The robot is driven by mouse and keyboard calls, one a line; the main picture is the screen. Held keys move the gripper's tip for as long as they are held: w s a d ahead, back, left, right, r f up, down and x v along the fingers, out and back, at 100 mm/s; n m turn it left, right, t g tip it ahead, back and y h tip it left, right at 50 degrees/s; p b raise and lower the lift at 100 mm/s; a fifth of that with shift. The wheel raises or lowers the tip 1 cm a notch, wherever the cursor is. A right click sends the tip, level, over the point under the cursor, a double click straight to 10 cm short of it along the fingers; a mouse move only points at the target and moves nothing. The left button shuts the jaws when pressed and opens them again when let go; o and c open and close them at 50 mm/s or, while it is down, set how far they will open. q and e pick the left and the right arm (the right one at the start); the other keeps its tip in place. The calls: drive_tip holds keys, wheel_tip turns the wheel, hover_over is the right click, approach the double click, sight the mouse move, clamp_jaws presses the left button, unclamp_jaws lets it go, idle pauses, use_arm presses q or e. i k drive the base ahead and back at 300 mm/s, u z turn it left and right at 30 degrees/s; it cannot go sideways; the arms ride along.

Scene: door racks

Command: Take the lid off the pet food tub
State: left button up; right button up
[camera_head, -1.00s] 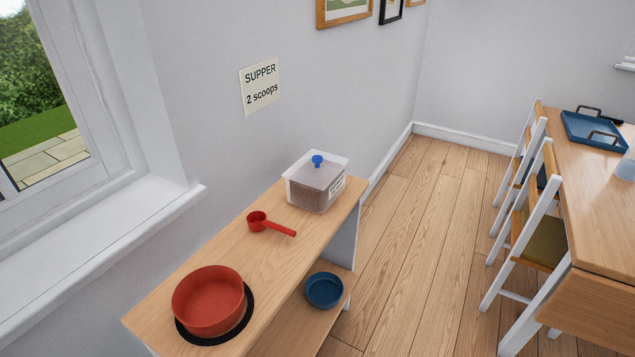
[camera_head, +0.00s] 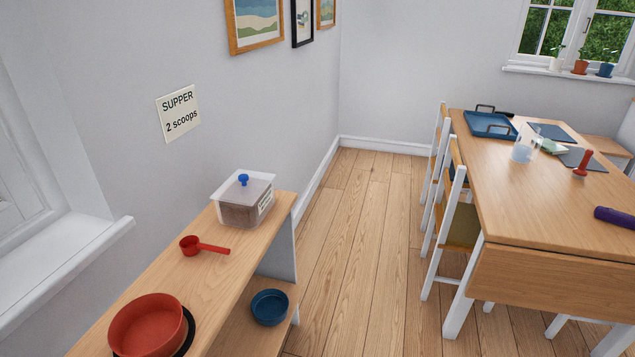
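The pet food tub (camera_head: 240,212) is a clear box with brown food in it and a label on its side. It stands at the far end of the wooden shelf unit's top. Its clear lid (camera_head: 258,180) is on, with a blue knob (camera_head: 243,179) in the middle. Neither of my grippers is in view.
On the shelf top (camera_head: 165,272) lie a red scoop (camera_head: 203,246) and a red bowl (camera_head: 148,327) on a black mat. A blue bowl (camera_head: 269,307) sits on the lower shelf. A dining table (camera_head: 545,215) with chairs stands right; the floor between (camera_head: 345,250) is clear.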

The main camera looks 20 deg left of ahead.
sight(244, 188)
drive_tip(key=z, duration=0.2)
drive_tip(key=i, duration=2.45)
drive_tip(key=u, duration=3.75)
